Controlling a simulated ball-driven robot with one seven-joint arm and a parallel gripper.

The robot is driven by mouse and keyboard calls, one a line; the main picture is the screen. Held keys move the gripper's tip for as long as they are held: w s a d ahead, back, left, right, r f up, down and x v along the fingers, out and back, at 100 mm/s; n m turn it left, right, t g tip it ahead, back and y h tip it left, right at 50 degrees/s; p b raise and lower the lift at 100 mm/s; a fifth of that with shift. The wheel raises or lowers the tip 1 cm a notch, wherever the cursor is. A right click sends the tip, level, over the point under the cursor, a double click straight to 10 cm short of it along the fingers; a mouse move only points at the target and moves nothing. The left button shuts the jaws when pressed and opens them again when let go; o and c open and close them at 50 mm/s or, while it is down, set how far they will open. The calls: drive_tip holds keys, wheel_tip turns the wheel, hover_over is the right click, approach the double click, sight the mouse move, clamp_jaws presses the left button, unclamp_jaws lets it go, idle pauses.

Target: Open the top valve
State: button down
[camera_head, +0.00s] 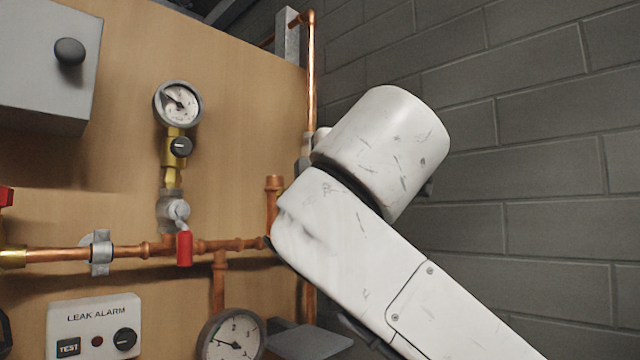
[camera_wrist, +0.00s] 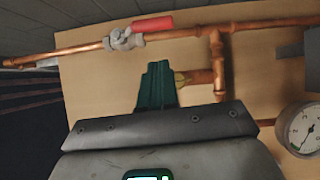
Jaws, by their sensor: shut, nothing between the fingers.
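In the wrist view a valve (camera_wrist: 123,40) with a grey metal body sits on a long copper pipe. Its red handle (camera_wrist: 152,23) lies roughly along the pipe. My gripper (camera_wrist: 157,68) has its dark green fingers shut and empty, below the valve in the picture and apart from it. In the head view my arm hides the gripper. Another view of a red-handled valve is there, with its red lever (camera_head: 184,248) hanging down below a gauge; I cannot tell whether it is the same valve.
A wooden board carries copper pipes (camera_head: 62,255), an upper gauge (camera_head: 179,103), a lower gauge (camera_head: 232,338), a leak alarm box (camera_head: 94,328) and a grey box (camera_head: 45,65). A pipe branch (camera_wrist: 217,65) is right of my fingers. A brick wall (camera_head: 540,130) stands at right.

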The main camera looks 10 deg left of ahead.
drive_tip(key=b+v, duration=0.1)
drive_tip(key=v, duration=0.7)
drive_tip(key=shift+b, duration=0.35)
drive_tip(key=shift+a+r, duration=0.1)
drive_tip(key=shift+a, duration=0.05)
